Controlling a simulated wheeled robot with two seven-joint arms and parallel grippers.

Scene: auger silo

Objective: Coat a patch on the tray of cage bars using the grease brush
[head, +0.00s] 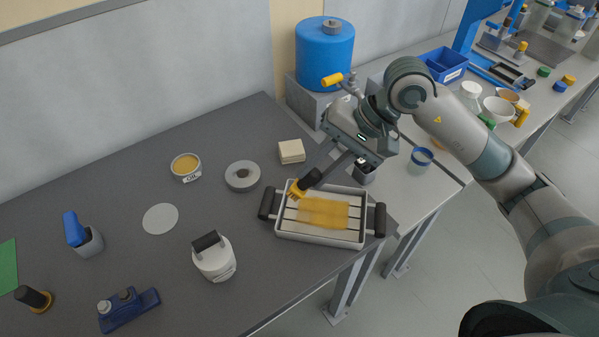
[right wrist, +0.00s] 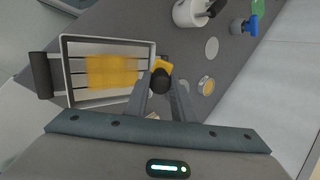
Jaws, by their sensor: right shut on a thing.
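The tray of cage bars (head: 320,240) is a light shallow tray with black handles at both ends, near the table's front right edge. A see-through yellow patch (head: 323,212) covers the middle of its bars; it also shows in the right wrist view (right wrist: 110,72). My right gripper (head: 318,173) is shut on the grease brush, by its black handle (head: 311,178). Its yellow bristles (head: 297,189) are over the tray's far left corner, left of the patch. I cannot tell whether they touch. The brush shows end-on in the right wrist view (right wrist: 160,82).
A round tin with amber contents (head: 185,165), a grey ring (head: 242,176) and a cream block (head: 291,151) stand behind the tray. A white canister (head: 214,258) stands to its left. A blue drum (head: 324,55) is at the back. Table between the canister and tray is clear.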

